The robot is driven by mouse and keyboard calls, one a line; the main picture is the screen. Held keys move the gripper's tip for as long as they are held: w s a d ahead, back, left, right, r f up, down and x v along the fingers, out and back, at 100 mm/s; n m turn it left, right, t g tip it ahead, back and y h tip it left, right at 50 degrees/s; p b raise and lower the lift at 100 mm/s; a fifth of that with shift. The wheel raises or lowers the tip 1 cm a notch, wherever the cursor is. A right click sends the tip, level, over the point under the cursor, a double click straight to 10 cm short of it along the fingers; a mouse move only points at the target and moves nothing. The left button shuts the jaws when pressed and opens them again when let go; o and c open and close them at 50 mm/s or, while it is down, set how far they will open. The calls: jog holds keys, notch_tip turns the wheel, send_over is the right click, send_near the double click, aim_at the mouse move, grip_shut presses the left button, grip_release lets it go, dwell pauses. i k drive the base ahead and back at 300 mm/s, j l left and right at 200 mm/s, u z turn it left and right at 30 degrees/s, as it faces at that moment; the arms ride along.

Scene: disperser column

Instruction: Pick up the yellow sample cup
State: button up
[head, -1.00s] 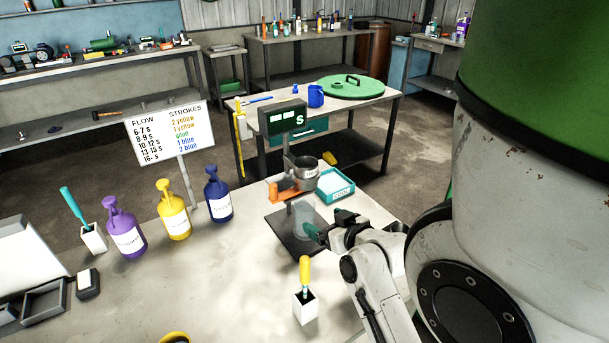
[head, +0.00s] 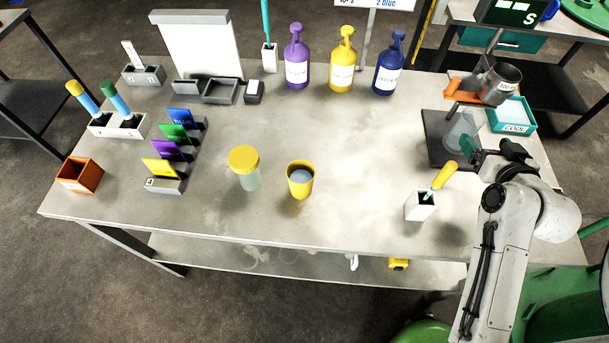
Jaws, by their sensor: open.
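The yellow sample cup (head: 301,189) stands upright near the front middle of the table, with grey content inside. A clear jar with a yellow lid (head: 244,160) stands just left of it. My gripper (head: 474,154) is open at the right side of the table, well to the right of the cup. Its fingers point left, close to a clear beaker (head: 462,134) on a dark plate. I cannot tell whether they touch the beaker.
A white holder (head: 420,206) with a yellow-handled tool stands between the cup and my arm. Purple (head: 297,68), yellow (head: 342,72) and blue (head: 388,76) bottles stand at the back. A card rack (head: 165,186) is at left. The tabletop around the cup is mostly clear.

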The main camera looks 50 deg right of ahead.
aim_at(299, 173)
jog(key=k+j, duration=0.2)
jog(key=j, duration=0.2)
jog(key=k+j, duration=0.2)
jog(key=j, duration=0.15)
jog(key=k+j, duration=0.2)
jog(key=j, duration=0.2)
